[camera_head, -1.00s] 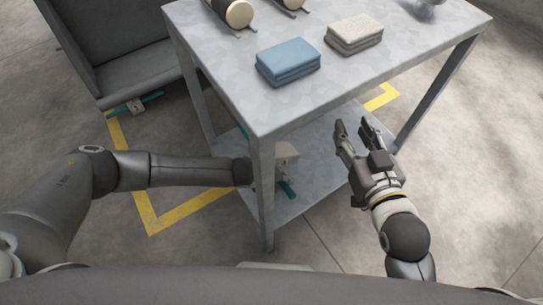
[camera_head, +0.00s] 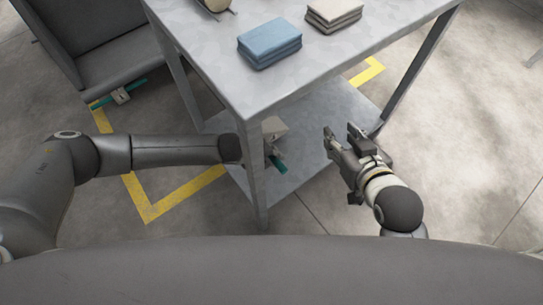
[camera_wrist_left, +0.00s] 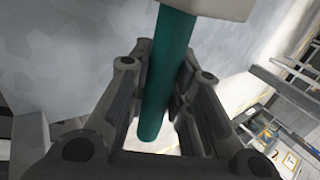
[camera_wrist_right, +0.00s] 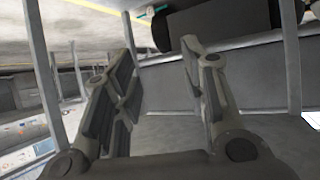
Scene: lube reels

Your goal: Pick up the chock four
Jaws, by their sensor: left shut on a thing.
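The chock, with a pale body (camera_head: 274,127) and a teal bar (camera_head: 278,164), shows behind the near leg of the table, over the lower shelf. In the left wrist view the teal bar (camera_wrist_left: 168,70) stands between the fingers of my left gripper (camera_wrist_left: 166,78), which is shut on it. The pale body (camera_wrist_left: 212,6) is at the top edge there. In the head view the table leg hides most of my left gripper. My right gripper (camera_head: 343,131) is open and empty in front of the table's right side; it also shows open in the right wrist view (camera_wrist_right: 158,38).
The grey table (camera_head: 205,55) carries a blue folded cloth (camera_head: 268,44) and a beige one (camera_head: 334,12). Its legs and lower shelf (camera_head: 310,150) stand close to both arms. Another teal-barred chock (camera_head: 121,96) lies by a dark grey structure (camera_head: 125,60) at left.

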